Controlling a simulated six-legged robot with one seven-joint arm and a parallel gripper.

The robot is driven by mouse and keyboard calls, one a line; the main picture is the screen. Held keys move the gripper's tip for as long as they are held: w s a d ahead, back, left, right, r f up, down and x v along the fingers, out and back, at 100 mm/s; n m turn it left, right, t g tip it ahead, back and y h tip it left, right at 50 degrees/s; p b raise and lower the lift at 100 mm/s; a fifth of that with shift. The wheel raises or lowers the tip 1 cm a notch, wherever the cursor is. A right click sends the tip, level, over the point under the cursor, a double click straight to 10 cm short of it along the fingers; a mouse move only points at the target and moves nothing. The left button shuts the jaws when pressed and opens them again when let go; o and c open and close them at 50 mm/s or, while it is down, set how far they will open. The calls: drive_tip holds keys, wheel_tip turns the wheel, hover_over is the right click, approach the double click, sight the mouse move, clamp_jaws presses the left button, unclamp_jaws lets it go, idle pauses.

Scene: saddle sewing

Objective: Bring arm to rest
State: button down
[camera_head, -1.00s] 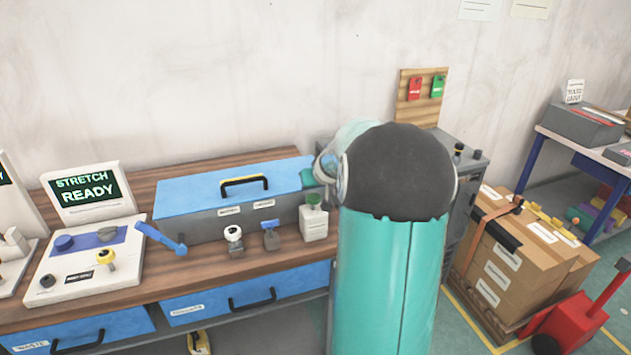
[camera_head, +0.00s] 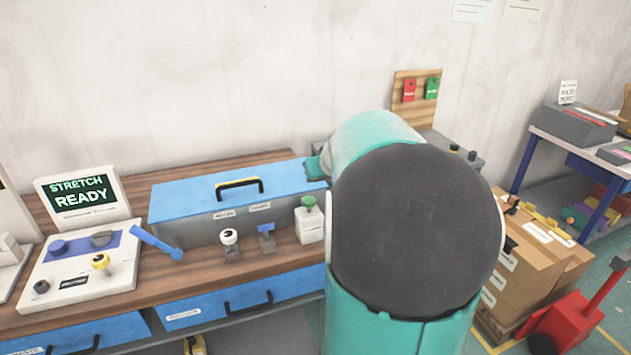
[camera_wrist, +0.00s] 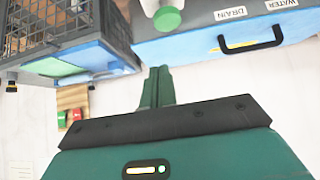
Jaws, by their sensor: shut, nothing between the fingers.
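My gripper (camera_wrist: 157,86) shows in the wrist view with its two green fingers together and nothing between them. It is in front of the pale wall, close to the blue lid of a grey box (camera_wrist: 180,44) whose labels read DRAIN and WATER. In the head view my teal arm with a dark round joint cover fills the centre right. It hides most of my gripper, and only a small green part shows by the right end of the blue-lidded box (camera_head: 238,190).
A STRETCH READY panel (camera_head: 80,192) stands left on the wooden bench (camera_head: 120,315). A wire cage (camera_wrist: 60,25) is close in the wrist view. Cardboard boxes (camera_head: 535,265) and a red cart (camera_head: 575,325) are at right.

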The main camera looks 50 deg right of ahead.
drive_tip(key=v, duration=0.2)
drive_tip(key=shift+s+a+r, duration=0.15)
drive_tip(key=shift+s+r, duration=0.1)
drive_tip(key=shift+r, duration=0.05)
drive_tip(key=a+r+n+y, duration=0.1)
drive_tip(key=a+n+y, duration=0.2)
drive_tip(key=a, duration=1.8)
drive_tip(key=s+a+f+n+g, duration=0.2)
drive_tip(key=s+a+f, duration=0.1)
drive_tip(key=s+a, duration=1.1)
drive_tip(key=a, duration=0.2)
drive_tip(key=shift+a+y, duration=0.35)
drive_tip(key=shift+y, duration=0.05)
